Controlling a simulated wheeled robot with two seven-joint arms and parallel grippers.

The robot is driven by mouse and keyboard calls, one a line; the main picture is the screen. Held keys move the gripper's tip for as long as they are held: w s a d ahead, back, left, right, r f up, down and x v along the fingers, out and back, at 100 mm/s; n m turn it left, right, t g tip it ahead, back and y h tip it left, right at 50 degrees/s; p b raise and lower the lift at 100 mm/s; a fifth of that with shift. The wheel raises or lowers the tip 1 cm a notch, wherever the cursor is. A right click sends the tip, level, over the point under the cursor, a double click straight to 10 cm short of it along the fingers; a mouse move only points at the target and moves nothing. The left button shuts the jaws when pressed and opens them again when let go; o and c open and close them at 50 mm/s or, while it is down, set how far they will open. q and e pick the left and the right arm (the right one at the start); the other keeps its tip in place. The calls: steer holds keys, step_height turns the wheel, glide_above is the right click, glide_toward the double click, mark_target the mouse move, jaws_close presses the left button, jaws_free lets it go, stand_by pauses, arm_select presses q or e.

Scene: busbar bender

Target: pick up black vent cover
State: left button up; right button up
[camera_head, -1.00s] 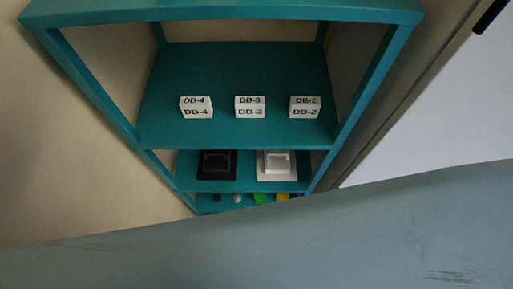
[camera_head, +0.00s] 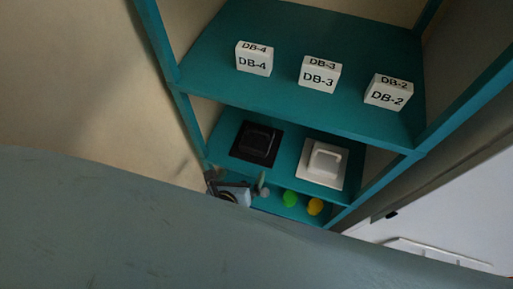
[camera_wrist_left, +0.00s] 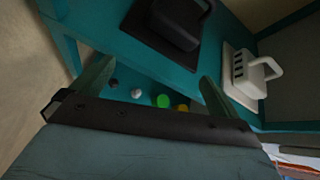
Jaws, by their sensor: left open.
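The black vent cover (camera_head: 256,143) lies on the middle shelf of the teal rack, left of a white vent cover (camera_head: 323,164). In the left wrist view the black cover (camera_wrist_left: 172,24) is at the top, with its raised handle toward the upper right, partly cut off by the frame edge. My left gripper (camera_head: 238,187) shows in the head view just in front of and below the black cover, partly hidden behind my large grey-blue arm link. My right gripper is not in view.
The teal shelf (camera_head: 296,113) above holds white boxes marked DB-4 (camera_head: 254,59), DB-3 (camera_head: 320,75) and DB-2 (camera_head: 388,93). Green (camera_head: 290,198) and yellow (camera_head: 315,206) round items sit on the lower shelf. Rack posts stand at both sides.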

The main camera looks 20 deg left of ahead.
mark_target(256, 141)
arm_select(q)
steer(key=w+r+m, duration=0.1)
steer(key=w+r+m+t+b, duration=0.1)
steer(key=w, duration=0.1)
steer(key=w+r+m, duration=0.1)
steer(key=w, duration=0.1)
steer(key=shift+d+r+m+t, duration=0.1)
steer(key=shift+d+m+t, duration=0.3)
steer(key=b+x, duration=0.1)
steer(key=x, duration=0.3)
steer(key=shift+w, duration=0.1)
steer(key=shift+b+x, duration=0.4)
steer(key=shift+x, duration=0.4)
steer(key=x, duration=0.1)
steer(key=b+x, duration=0.1)
steer(key=x, duration=0.1)
steer(key=shift+w+a, duration=0.15)
steer(key=shift+a, duration=0.1)
steer(key=shift+w+f, duration=0.3)
steer(key=shift+w, duration=0.2)
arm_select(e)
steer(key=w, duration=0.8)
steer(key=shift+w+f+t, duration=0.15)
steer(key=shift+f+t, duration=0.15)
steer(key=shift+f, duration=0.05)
arm_select(q)
steer(key=c, duration=0.9)
